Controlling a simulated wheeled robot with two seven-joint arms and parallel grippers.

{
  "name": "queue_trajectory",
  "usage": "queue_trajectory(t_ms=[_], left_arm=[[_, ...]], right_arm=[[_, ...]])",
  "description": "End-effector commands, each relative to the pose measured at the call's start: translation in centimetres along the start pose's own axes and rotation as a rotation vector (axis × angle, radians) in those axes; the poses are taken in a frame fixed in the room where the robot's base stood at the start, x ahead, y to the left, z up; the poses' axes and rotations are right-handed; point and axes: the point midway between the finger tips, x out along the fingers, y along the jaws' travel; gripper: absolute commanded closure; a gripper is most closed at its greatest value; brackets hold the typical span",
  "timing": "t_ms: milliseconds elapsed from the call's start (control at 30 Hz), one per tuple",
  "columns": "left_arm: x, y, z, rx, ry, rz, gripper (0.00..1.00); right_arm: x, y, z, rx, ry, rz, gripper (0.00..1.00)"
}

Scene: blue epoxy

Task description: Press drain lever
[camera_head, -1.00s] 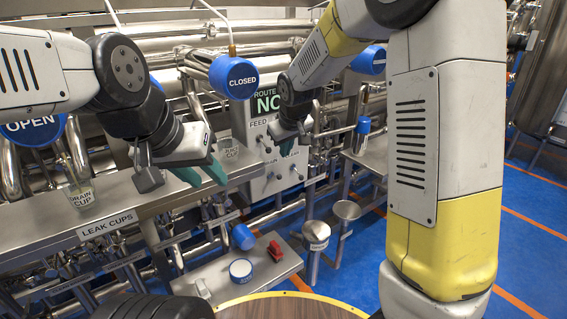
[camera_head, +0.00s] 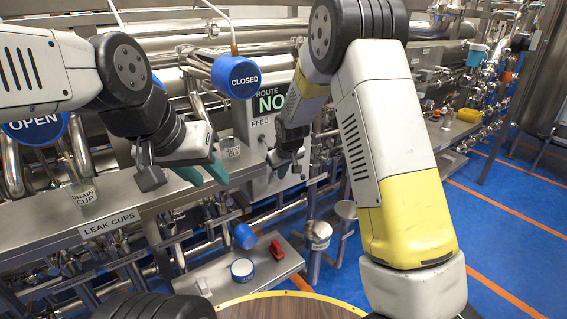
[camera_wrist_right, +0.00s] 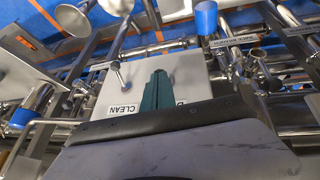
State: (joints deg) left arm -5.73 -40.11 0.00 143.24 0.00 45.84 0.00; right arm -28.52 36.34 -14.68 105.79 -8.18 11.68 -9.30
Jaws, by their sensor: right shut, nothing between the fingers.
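The pale valve panel (camera_head: 262,186) stands at the centre of the head view, with a FEED label and a small lever knob. My right gripper (camera_head: 298,168) is in front of its right side. In the right wrist view its teal fingers (camera_wrist_right: 157,91) are together and empty, over the panel (camera_wrist_right: 187,72). A metal lever (camera_wrist_right: 117,72) stands left of the fingers near the CLEAN label. A label starting with D is mostly hidden beside the fingers; I cannot make out the drain lever itself. My left gripper (camera_head: 207,173) is open and empty above the steel shelf.
The LEAK CUPS shelf (camera_head: 125,203) carries the drain cup (camera_head: 83,194) and juice cup (camera_head: 230,147). A blue CLOSED sign (camera_head: 236,77) hangs above. A low bench (camera_head: 262,268) holds a red object (camera_head: 276,250). Steel funnels (camera_head: 318,231) stand beside it. Blue floor is open at right.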

Motion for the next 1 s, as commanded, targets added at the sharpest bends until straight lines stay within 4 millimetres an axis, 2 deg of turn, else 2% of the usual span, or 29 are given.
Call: queue_trajectory(t_ms=[1000], left_arm=[[0.00,0.00,0.00,0.000,0.000,0.000,0.64]], right_arm=[[0.27,-0.05,0.68,0.000,0.000,0.000,1.00]])
